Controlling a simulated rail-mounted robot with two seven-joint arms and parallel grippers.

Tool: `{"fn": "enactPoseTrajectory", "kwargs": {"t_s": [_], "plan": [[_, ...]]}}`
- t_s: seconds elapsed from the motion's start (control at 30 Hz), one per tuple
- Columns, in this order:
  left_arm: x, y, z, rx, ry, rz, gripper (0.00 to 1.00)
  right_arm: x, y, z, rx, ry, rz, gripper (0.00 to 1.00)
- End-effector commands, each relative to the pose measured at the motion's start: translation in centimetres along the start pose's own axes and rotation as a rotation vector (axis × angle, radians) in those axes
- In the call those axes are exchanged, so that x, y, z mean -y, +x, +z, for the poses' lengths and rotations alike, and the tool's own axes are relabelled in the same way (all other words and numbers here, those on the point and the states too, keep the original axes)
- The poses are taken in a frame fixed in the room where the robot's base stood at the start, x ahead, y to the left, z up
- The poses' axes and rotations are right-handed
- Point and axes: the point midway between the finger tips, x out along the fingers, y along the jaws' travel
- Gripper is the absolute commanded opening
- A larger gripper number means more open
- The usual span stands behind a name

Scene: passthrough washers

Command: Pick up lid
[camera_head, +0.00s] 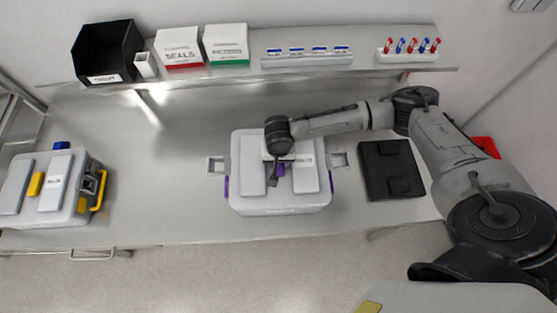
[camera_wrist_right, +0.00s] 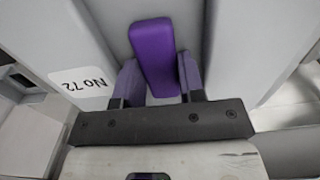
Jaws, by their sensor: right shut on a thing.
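The grey lid (camera_head: 249,176) with a "No 72" label lies over the grey box (camera_head: 285,211) with purple side latches, in the middle of the bench. I cannot tell whether the lid is raised off the box at all. My right gripper (camera_head: 277,174) reaches down onto the middle of the lid. In the right wrist view its two fingers sit on either side of the purple handle (camera_wrist_right: 153,45) and are shut on it. The lid's panels show on both sides of the handle there. My left gripper is not in view.
A second grey box (camera_head: 48,212) with yellow and blue parts stands at the left. A black flat case (camera_head: 390,168) lies right of the middle box. A shelf (camera_head: 250,73) behind holds a black bin (camera_head: 104,52), cartons and racks. The bench between the boxes is clear.

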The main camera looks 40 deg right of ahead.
Motion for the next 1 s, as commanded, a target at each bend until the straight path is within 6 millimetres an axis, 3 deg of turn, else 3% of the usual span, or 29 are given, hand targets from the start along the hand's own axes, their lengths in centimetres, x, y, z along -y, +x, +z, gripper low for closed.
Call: {"fn": "enactPoseTrajectory", "kwargs": {"t_s": [0.2, 0.67, 0.87, 1.0], "plan": [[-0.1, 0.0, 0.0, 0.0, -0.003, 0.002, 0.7, 0.0, -0.1, 0.0, 0.0, 0.0, 0.0, 0.0], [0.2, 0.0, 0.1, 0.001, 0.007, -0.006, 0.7, 0.1, -0.5, -0.1, -0.002, 0.0, -0.003, 0.0], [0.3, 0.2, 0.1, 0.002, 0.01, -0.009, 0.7, 0.1, -2.1, -0.1, -0.003, 0.0, -0.005, 0.0], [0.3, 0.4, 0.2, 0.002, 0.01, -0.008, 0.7, 0.1, -4.2, -0.1, -0.004, 0.001, -0.006, 0.0]]}}
